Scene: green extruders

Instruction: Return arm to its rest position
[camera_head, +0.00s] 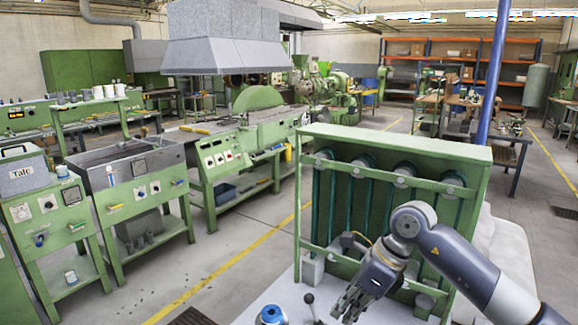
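My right arm (452,252) comes in from the right, in front of a green frame (395,146) with upright dark green tubes. Its grey gripper (350,306) points down and to the left over a pale surface near the bottom edge. The fingers show from an angle, and I cannot tell how far apart they are. I see nothing clearly held in them. My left arm and gripper are not in view.
A blue round object (270,315) and a black-knobbed lever (309,299) are just left of the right gripper. The green frame stands close behind the arm. A blue post (492,75) rises behind it. Green machines (135,180) line the left; open floor lies between.

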